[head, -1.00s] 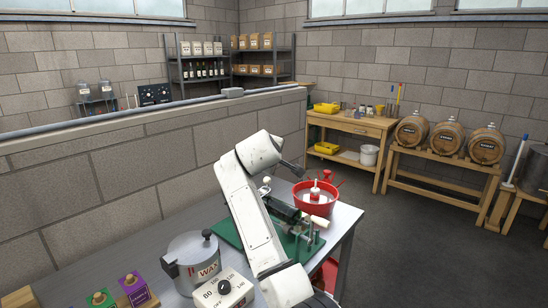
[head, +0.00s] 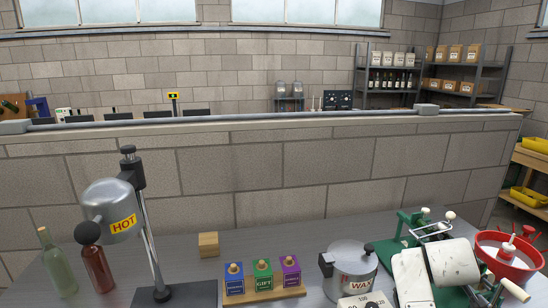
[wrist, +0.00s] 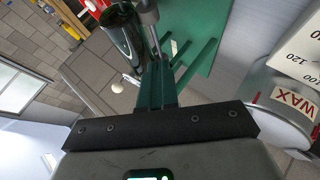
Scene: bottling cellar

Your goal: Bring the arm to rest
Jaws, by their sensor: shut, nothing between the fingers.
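My gripper (wrist: 157,72) shows in the wrist view as two dark green fingers side by side, shut with nothing between them. They point at the green bench device (wrist: 190,50), with a dark bottle-like cylinder (wrist: 118,38) close to the left of the fingertips. I cannot tell whether they touch. In the head view my white arm is at the lower right, over the workbench and in front of the green device (head: 410,218). My fingers cannot be made out there.
The wax pot (head: 350,268) stands left of my arm, and the red tub (head: 508,262) right of it. Colored boxes (head: 262,276), a HOT-labelled heater (head: 112,208) and two bottles (head: 57,262) are further left on the workbench (head: 205,285). A block wall (head: 330,165) runs behind.

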